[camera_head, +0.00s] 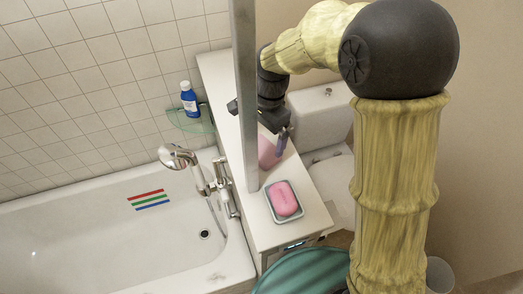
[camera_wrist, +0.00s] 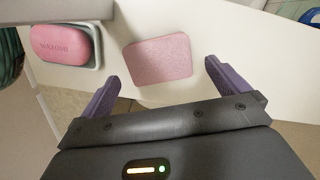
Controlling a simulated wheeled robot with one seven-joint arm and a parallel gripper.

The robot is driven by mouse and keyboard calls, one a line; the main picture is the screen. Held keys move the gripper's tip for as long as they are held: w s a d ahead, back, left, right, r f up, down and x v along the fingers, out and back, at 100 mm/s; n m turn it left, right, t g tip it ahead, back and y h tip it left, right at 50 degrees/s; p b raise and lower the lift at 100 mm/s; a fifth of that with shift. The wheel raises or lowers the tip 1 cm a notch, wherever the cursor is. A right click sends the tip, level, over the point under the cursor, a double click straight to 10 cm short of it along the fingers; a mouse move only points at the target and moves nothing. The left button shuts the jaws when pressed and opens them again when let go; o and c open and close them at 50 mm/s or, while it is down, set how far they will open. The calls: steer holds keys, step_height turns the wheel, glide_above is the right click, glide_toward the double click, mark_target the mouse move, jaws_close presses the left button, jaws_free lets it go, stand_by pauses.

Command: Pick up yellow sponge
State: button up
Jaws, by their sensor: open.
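No yellow sponge shows in either view. A flat pink sponge-like pad (camera_wrist: 158,58) with rounded corners lies on the white ledge in the wrist view, ahead of and between my fingertips. It also shows in the head view (camera_head: 267,152), partly hidden by the metal post and my gripper. My gripper (camera_wrist: 162,70) is open, with two purple fingers apart and nothing between them. In the head view my gripper (camera_head: 281,142) points down over the ledge, close beside the pad. I cannot tell the exact height gap.
A pink soap bar (camera_head: 283,197) sits in a dish (camera_head: 270,209) on the near end of the ledge (camera_head: 255,232). A vertical metal post (camera_head: 245,100) stands beside the ledge. The bathtub (camera_head: 90,240) is left, the toilet (camera_head: 325,120) right. A blue bottle (camera_head: 188,100) stands on a glass shelf.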

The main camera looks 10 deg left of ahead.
mark_target(263, 148)
steer(key=shift+d+f, duration=0.1)
steer(key=shift+f, duration=0.2)
steer(key=f, duration=0.1)
steer(key=f+p, duration=0.2)
steer(key=f, duration=0.1)
steer(key=shift+s, duration=0.25)
steer(key=shift+f, duration=0.3)
steer(key=shift+c, duration=0.2)
steer(key=c, duration=0.8)
steer(key=shift+r, duration=0.15)
step_height(263, 148, up, 10)
steer(key=shift+f+b, duration=0.1)
steer(key=shift+b, duration=1.1)
